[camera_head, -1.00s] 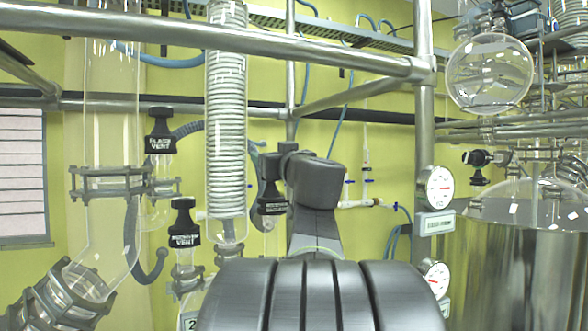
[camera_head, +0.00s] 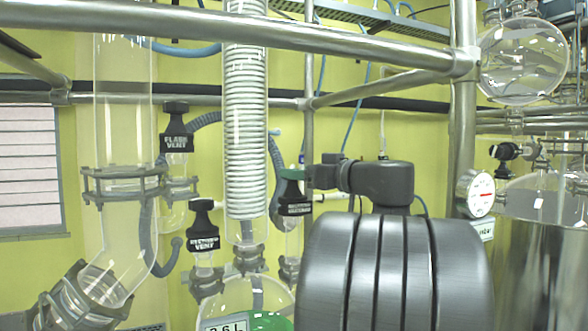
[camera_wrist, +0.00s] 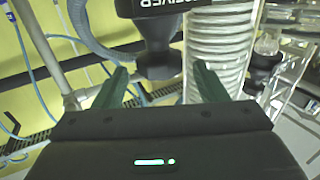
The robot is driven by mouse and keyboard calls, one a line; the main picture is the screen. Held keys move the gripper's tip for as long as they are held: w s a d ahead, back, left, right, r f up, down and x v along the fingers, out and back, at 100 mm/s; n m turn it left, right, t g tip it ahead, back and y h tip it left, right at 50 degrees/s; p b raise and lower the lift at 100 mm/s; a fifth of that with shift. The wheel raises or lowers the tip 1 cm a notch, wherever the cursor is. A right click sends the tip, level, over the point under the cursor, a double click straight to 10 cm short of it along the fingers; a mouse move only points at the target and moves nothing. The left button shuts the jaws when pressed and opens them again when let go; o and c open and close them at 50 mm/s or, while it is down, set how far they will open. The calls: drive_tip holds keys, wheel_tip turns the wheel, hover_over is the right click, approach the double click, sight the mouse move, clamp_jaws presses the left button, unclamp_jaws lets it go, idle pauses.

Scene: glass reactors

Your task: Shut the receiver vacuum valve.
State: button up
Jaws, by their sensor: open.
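The receiver vacuum valve has a black labelled handle (camera_head: 295,207) on a glass stem, right of the coiled condenser in the head view; its lettering is small there. In the wrist view a black handle (camera_wrist: 152,28), with part of the word "RECEIVER" legible, shows at the top centre. Its narrower knob end lies near the gap between my fingertips. My gripper (camera_wrist: 160,82) is open, with one green finger on each side of that gap and nothing held. In the head view my gripper (camera_head: 298,174) is at the top of the handle, partly overlapping it; contact cannot be told.
The receiver vent (camera_head: 203,243) and flask vent (camera_head: 175,140) handles stand to the left. The glass coil condenser (camera_head: 246,140) is close beside the valve. Steel rails (camera_head: 380,90) cross above, and a pressure gauge (camera_head: 478,194) is on the right. Glassware crowds the space.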

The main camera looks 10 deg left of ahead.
drive_tip(key=shift+x, duration=1.7)
drive_tip(key=c, duration=1)
drive_tip(key=shift+s+t+h, duration=0.1)
drive_tip(key=shift+t+h, duration=0.2)
drive_tip(key=shift+t, duration=0.1)
